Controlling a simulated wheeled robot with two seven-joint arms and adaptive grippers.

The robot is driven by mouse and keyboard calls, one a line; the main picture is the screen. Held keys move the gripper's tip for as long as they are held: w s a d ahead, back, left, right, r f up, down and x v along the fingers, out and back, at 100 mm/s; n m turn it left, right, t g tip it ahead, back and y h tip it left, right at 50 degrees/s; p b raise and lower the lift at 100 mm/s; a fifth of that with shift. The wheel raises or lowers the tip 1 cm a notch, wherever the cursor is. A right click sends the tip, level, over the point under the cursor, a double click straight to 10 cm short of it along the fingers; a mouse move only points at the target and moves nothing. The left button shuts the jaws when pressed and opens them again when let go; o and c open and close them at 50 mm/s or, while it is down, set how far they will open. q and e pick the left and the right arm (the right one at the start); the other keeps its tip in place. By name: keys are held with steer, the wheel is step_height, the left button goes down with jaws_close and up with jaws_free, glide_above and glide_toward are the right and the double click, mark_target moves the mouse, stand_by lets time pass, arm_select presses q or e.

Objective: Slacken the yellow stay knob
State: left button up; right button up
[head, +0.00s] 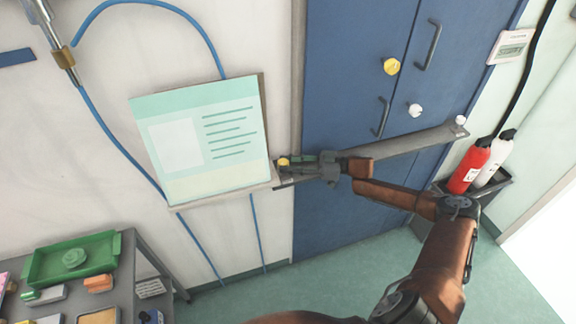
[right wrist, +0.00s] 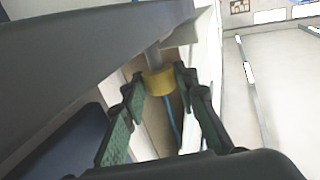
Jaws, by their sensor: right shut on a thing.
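The yellow stay knob (head: 283,162) is at the left end of a grey bar (head: 405,145) that runs across the blue doors. In the right wrist view the yellow knob (right wrist: 160,82) sits on a grey shaft between my green-padded fingertips. My right gripper (head: 292,166) reaches it from the right along the bar and is shut on it. The fingers hide part of the knob in the head view. My left gripper is not in view.
A pale green board (head: 200,140) stands just left of the knob. The blue cabinet (head: 340,90) has another yellow knob (head: 390,66) and a white knob (head: 415,110). Red and white bottles (head: 469,167) stand at right. A cluttered grey table is at lower left.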

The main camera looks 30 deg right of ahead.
steer(key=o, duration=1.2)
steer(key=shift+c, duration=0.2)
steer(key=shift+r, duration=0.1)
steer(key=shift+d, duration=0.1)
steer(key=v, duration=0.6)
steer(key=shift+s+d, duration=0.6)
steer(key=shift+s, duration=0.1)
